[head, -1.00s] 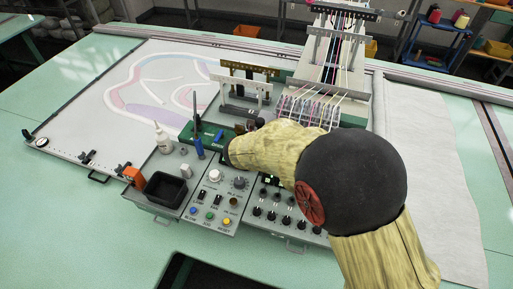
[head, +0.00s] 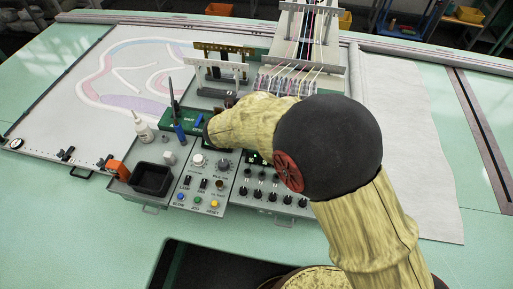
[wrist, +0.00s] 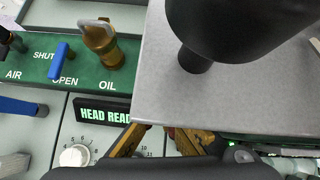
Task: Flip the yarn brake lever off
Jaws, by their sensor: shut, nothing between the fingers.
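A large black rounded knob on a short dark stem (wrist: 195,58) stands on a grey box (wrist: 165,95) in the wrist view. It may be the yarn brake lever; no label on it shows, so I cannot tell its setting. My gripper (wrist: 160,140) is shut and empty, low in the wrist view. Its amber finger links pass behind the near edge of the grey box, and the fingertips are hidden. In the head view my arm covers the gripper and this part of the panel.
A green strip (wrist: 60,72) carries a blue air lever (wrist: 60,60) and a brass oil valve (wrist: 103,42). A lit display (wrist: 103,112) sits below. In the head view, a white bottle (head: 143,131), black bin (head: 152,178) and knob panel (head: 265,190) stand near my arm.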

